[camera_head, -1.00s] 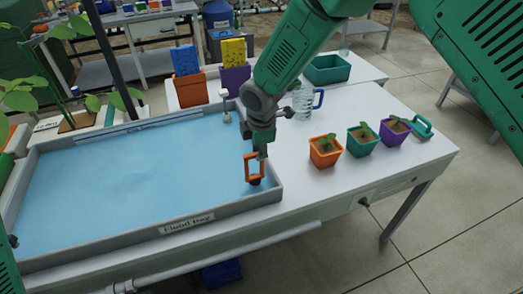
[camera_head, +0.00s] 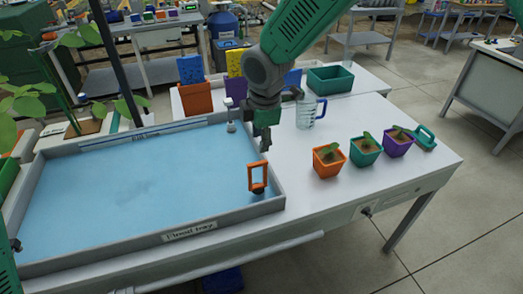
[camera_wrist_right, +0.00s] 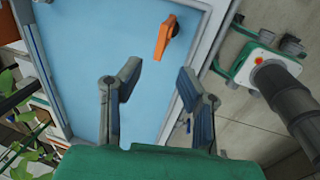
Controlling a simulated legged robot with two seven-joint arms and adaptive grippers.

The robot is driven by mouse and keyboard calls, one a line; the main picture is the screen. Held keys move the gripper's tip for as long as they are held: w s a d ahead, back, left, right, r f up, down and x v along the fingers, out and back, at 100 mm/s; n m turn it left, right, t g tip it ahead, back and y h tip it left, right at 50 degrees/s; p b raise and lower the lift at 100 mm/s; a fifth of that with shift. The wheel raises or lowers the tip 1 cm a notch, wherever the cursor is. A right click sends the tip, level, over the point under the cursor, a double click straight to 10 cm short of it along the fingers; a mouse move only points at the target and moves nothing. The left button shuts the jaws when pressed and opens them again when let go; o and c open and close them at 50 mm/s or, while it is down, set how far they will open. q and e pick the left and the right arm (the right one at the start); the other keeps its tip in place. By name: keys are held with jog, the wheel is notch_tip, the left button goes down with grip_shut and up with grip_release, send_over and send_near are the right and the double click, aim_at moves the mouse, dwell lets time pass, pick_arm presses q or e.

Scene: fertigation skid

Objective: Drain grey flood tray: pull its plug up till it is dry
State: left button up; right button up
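The grey flood tray (camera_head: 105,256) lies on the white bench and has light blue water (camera_head: 120,180) across its floor. Its plug (camera_head: 257,178), an orange loop handle on a dark base, stands upright in the near right corner. The orange handle (camera_wrist_right: 164,36) also shows in the right wrist view. My right gripper (camera_head: 265,146) hangs above and slightly behind the handle, apart from it. In the wrist view my right gripper (camera_wrist_right: 158,84) has its fingers spread with nothing between them. Only a small dark and green part of my left arm shows at the left edge.
Orange (camera_head: 328,159), teal (camera_head: 364,149) and purple (camera_head: 397,142) seedling pots stand right of the tray. A clear jug (camera_head: 308,112) with a blue handle stands behind them. A small post fitting (camera_head: 231,122) stands at the tray's back right.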

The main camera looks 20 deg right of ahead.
jog(key=s+d+f+m+g+y+b, duration=0.1)
jog(key=s+f+m+b, duration=0.25)
jog(key=s+f, duration=0.5)
jog(key=s+d+f+m+g+b, duration=0.15)
jog(key=s+f+m, duration=0.35)
jog(key=f, duration=0.7)
pick_arm(q)
notch_tip(320, 180, down, 10)
jog(key=a+b, duration=0.1)
jog(key=b, duration=0.3)
jog(key=shift+w+b, duration=0.15)
jog(key=shift+b, duration=0.25)
pick_arm(e)
jog(key=s+d+f+m, duration=0.3)
jog(key=s+f, duration=0.1)
jog(key=s, duration=0.3)
jog(key=s+d+f+m, duration=0.3)
jog(key=s+f, duration=0.1)
jog(key=s, duration=0.3)
jog(key=s+d+f+m+h, duration=0.1)
jog(key=s+d+f+m, duration=0.2)
jog(key=s, duration=0.4)
jog(key=shift+f+t, duration=0.35)
jog(key=shift+f, duration=0.15)
pick_arm(q)
jog(key=shift+d, duration=0.2)
pick_arm(e)
jog(key=shift+w+d+f, duration=0.1)
jog(key=shift+d, duration=0.05)
